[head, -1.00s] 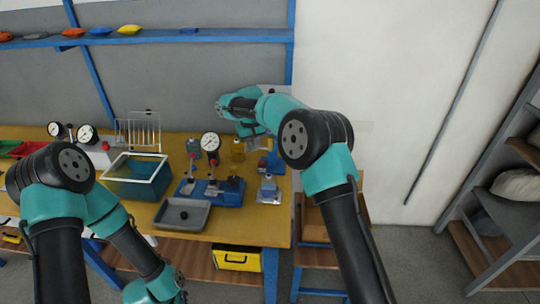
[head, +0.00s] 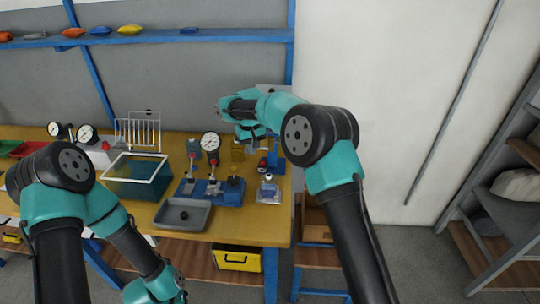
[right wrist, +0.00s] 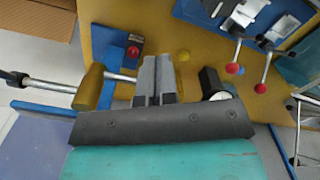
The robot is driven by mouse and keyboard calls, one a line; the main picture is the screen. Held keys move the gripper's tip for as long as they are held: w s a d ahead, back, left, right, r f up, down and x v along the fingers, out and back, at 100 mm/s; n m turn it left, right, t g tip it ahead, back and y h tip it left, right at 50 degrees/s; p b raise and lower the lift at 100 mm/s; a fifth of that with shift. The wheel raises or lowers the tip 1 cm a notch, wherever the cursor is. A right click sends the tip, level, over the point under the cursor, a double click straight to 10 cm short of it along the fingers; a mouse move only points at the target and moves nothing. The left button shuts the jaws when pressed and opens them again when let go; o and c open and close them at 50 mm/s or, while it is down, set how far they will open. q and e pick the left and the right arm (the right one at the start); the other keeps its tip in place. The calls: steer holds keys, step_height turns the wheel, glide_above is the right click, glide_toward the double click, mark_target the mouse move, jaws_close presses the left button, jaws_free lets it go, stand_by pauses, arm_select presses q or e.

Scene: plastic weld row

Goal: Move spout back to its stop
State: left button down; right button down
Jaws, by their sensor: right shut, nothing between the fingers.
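My right gripper (right wrist: 157,72) is shut with its fingers together and nothing between them. In the head view the right hand (head: 248,130) is over the bench's back right part. The block also shows in the head view (head: 263,165). My left arm runs off the bottom edge, its gripper out of view.
A blue-based fixture with a dial gauge (head: 210,142) and levers stands left of the right hand. A grey tray (head: 182,214) and a blue bin (head: 137,181) are further left.

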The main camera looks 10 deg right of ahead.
step_height(320, 180, up, 7)
stand_by(0.8)
steer(key=s+d+f+m+t+y, duration=0.45)
steer(key=s+d+f+m, duration=0.2)
steer(key=s, duration=0.35)
steer(key=s+d+f+g, duration=0.1)
steer(key=s+d+f, duration=0.3)
steer(key=f, duration=0.6)
steer(key=s+d+f+g, duration=0.1)
steer(key=s+d+f, duration=0.35)
steer(key=f, duration=0.45)
steer(key=s+d+f+g, duration=0.1)
steer(key=s+f, duration=0.5)
steer(key=s, duration=0.4)
steer(key=s+d+f+n, duration=0.1)
steer(key=s+d+f, duration=0.1)
steer(key=s+f, duration=0.4)
steer(key=s, duration=0.5)
steer(key=shift+s+d+f+g+h, duration=0.15)
steer(key=shift+d+f+g+h, duration=0.05)
steer(key=shift+f+g+h, duration=0.15)
